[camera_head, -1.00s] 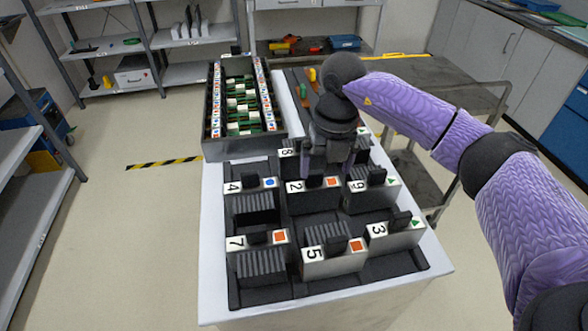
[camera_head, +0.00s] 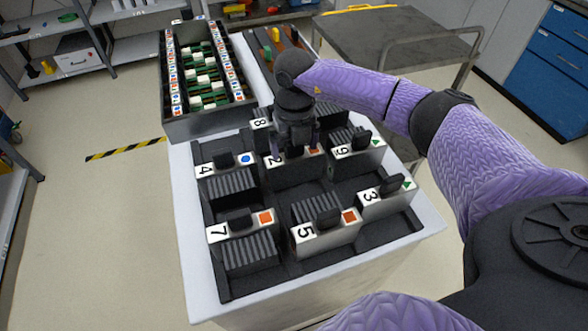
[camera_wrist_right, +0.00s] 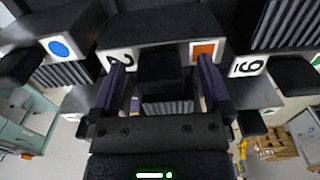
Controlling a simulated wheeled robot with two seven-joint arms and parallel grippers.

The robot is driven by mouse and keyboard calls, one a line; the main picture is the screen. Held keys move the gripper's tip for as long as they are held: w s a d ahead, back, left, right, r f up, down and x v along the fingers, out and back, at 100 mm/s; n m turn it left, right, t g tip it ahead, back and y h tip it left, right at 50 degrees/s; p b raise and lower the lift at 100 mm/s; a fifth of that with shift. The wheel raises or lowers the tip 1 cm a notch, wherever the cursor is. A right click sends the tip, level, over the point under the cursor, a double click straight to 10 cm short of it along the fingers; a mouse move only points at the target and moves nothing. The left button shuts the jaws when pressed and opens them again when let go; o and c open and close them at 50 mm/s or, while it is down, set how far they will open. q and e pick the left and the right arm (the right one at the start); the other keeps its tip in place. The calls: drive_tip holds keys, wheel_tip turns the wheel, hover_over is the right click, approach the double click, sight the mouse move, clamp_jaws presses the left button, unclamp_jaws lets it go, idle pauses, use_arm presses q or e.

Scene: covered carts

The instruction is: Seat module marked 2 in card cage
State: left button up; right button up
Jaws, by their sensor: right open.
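The module marked 2 (camera_head: 275,161) sits in the middle of the black tray, with a white label face, an orange square and a black handle. My right gripper (camera_head: 294,150) is over it and hides part of its face. In the right wrist view the open fingers (camera_wrist_right: 163,68) stand on either side of the black handle (camera_wrist_right: 160,75), with visible gaps. The card cage (camera_head: 210,126) is the long dark box at the back left, with green cards inside and coloured markers along both rims. My left gripper is not in view.
Modules 4 (camera_head: 222,168), 7 (camera_head: 240,228), 5 (camera_head: 325,236), 3 (camera_head: 388,198), 9 (camera_head: 358,147) and 8 (camera_head: 261,122) surround module 2 closely. The tray is on a white cart top (camera_head: 196,265). A grey cart (camera_head: 390,40) stands behind, at the right.

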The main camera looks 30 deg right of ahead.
clamp_jaws()
idle(1.3)
